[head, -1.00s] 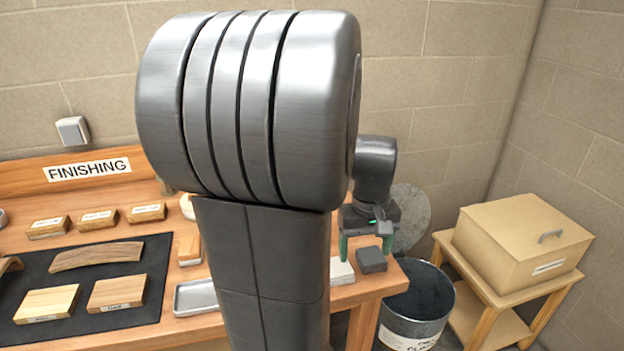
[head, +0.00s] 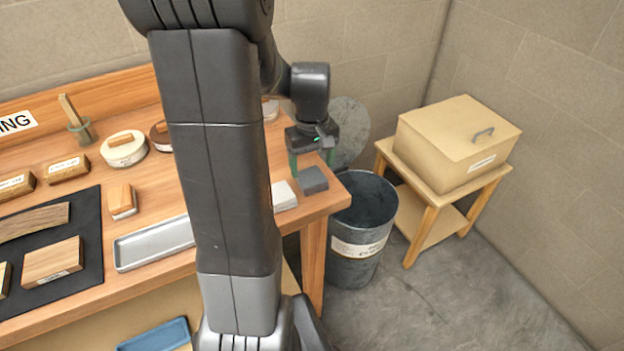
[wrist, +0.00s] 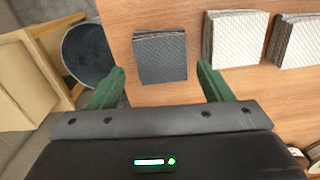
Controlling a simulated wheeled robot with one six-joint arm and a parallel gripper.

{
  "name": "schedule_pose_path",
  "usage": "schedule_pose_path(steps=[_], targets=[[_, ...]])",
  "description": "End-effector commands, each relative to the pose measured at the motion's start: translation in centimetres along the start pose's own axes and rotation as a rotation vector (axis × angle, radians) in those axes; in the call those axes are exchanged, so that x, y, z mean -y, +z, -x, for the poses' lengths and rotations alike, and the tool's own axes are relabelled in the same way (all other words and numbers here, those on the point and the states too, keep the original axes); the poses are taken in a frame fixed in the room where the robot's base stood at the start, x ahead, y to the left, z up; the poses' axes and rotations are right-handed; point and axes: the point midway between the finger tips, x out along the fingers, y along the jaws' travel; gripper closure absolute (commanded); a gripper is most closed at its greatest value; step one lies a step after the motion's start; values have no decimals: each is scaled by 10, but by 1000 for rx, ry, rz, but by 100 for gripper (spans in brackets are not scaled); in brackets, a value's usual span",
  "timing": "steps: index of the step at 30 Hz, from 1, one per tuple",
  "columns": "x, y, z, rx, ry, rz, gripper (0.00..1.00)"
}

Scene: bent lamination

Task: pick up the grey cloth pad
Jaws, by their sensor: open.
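The grey cloth pad (head: 313,180) lies on the right end of the wooden bench top, close to its edge. In the wrist view the grey pad (wrist: 160,56) is a dark, quilted square stack just beyond my fingertips, roughly centred between them. My gripper (head: 312,165) points down over the bench end, near the pad. In the wrist view my gripper (wrist: 161,78) has its two green fingers wide apart with nothing between them. I cannot tell exactly how high the fingers are above the bench.
A white pad (head: 284,195) lies left of the grey one; another pale pad (wrist: 298,42) shows in the wrist view. A metal bin (head: 362,225) stands beside the bench end. A box (head: 457,145) sits on a small stand at right. A metal tray (head: 153,243) lies on the bench.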

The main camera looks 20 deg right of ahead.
Motion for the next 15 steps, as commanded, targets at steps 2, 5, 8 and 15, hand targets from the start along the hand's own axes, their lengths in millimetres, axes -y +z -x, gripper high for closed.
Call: schedule_pose_path(steps=[2,5,8,15], targets=[[1,2,-12,5,-2,0,27],[1,2,-28,4,-2,0,27],[1,2,-38,2,-1,0,27],[0,2,-42,0,0,0,27]])
